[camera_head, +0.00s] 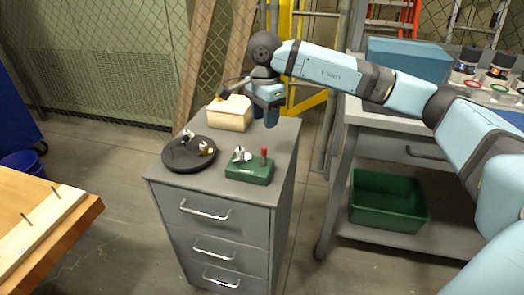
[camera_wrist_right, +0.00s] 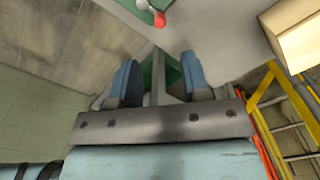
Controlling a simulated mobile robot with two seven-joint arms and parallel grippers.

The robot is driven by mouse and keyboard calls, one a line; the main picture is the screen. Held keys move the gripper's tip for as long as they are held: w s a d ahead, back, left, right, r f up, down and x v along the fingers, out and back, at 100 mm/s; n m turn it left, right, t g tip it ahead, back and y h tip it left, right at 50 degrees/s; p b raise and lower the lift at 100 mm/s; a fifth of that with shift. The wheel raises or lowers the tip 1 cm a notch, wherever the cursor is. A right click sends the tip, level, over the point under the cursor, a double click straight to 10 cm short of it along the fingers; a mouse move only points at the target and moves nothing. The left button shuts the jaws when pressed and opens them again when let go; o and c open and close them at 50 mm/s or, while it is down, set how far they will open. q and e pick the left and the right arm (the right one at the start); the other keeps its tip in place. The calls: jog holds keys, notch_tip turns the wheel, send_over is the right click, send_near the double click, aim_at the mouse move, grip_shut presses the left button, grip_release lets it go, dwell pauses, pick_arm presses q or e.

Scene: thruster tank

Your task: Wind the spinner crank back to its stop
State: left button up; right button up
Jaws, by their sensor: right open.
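The spinner (camera_head: 248,173) is a green box on top of the grey drawer cabinet, with a small silver and white part on its top. Its crank has an upright red handle (camera_head: 264,155) at the right side of the box. The red handle (camera_wrist_right: 159,19) also shows at the top edge of the right wrist view, with part of the green box (camera_wrist_right: 145,5). My right gripper (camera_head: 265,112) is above the cabinet's back right part, behind the spinner and apart from it. Its blue fingers (camera_wrist_right: 160,80) are spread with nothing held between them. My left gripper is not in view.
A black round tray (camera_head: 178,160) with small metal parts sits left of the spinner. A cream block (camera_head: 230,113) stands behind, close to my right gripper. A workbench with a green bin (camera_head: 388,200) is at the right. A wooden table (camera_head: 70,215) is at the left.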

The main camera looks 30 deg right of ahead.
send_over(263, 156)
jog(key=f, duration=0.3)
jog(key=f+b, duration=0.1)
jog(key=shift+w+d+f, duration=0.2)
jog(key=shift+d+f, duration=0.05)
jog(key=shift+d, duration=0.1)
notch_tip(263, 156, down, 5)
jog(key=shift+r+b, duration=0.1)
jog(key=shift+b, duration=0.5)
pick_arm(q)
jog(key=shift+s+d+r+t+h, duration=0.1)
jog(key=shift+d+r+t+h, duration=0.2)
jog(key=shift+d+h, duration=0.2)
pick_arm(e)
jog(key=shift+f, duration=0.35)
jog(key=shift+c, duration=0.2)
grip_shut()
